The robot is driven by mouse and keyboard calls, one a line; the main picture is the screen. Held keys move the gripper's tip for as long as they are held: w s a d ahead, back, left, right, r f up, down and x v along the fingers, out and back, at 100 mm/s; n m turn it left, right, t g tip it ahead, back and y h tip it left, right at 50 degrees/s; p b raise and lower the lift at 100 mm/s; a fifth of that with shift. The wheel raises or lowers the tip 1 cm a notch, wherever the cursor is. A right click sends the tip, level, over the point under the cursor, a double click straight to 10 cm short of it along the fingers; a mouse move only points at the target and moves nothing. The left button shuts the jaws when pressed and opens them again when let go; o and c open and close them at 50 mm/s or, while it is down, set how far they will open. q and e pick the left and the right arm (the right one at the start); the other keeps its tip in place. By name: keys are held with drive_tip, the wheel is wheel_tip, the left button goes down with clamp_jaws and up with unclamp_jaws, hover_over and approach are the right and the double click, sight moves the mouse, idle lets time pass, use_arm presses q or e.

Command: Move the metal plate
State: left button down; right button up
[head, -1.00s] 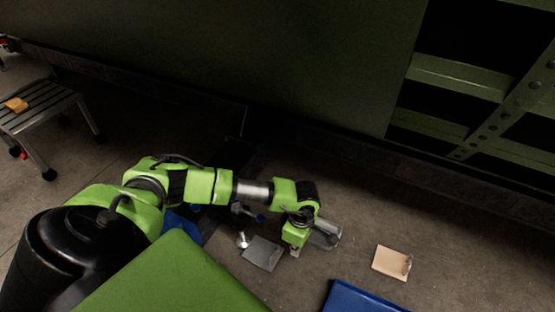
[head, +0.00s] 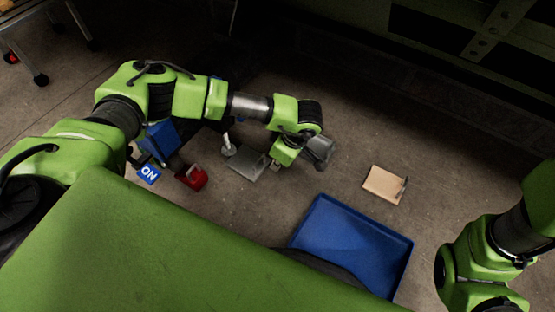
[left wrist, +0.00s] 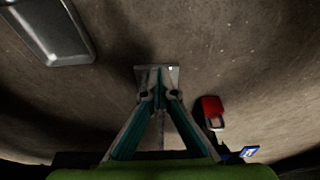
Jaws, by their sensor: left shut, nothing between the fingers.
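The metal plate (head: 247,161) is a small grey square lying on the floor in the head view. My left gripper (head: 275,166) is low at the plate's right side, its fingers partly hidden by its own wrist. In the left wrist view the fingers (left wrist: 158,84) run together into a shut V with nothing between them. A small grey plate (left wrist: 172,72) shows at the fingertips, partly covered by them; I cannot tell whether they touch. My right arm shows at the right edge of the head view, its gripper out of frame.
A red padlock (head: 191,178) and a blue sign (head: 148,174) lie left of the plate. A blue tray (head: 398,243) and a tan board (head: 384,185) are to the right. A grey metallic piece (left wrist: 50,30) shows upper left in the wrist view. A dark wall stands behind.

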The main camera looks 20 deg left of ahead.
sight(253, 159)
use_arm(q)
drive_tip(key=b+x, duration=0.3)
drive_tip(key=x, duration=0.2)
drive_tip(key=shift+f, duration=0.35)
drive_tip(key=shift+w+a+r+b, duration=0.15)
drive_tip(key=shift+a+b, duration=0.25)
drive_tip(key=shift+a, duration=0.2)
drive_tip(key=shift+w+a+r+b, duration=0.15)
drive_tip(key=shift+a+b, duration=0.2)
drive_tip(key=shift+a, duration=0.25)
drive_tip(key=shift+a+r+b, duration=0.25)
drive_tip(key=shift+a+b, duration=0.1)
drive_tip(key=shift+a, duration=0.35)
drive_tip(key=a+p, duration=0.1)
drive_tip(key=a, duration=0.2)
drive_tip(key=shift+w+r+p, duration=0.1)
drive_tip(key=shift+p, duration=0.2)
drive_tip(key=shift+a, duration=0.3)
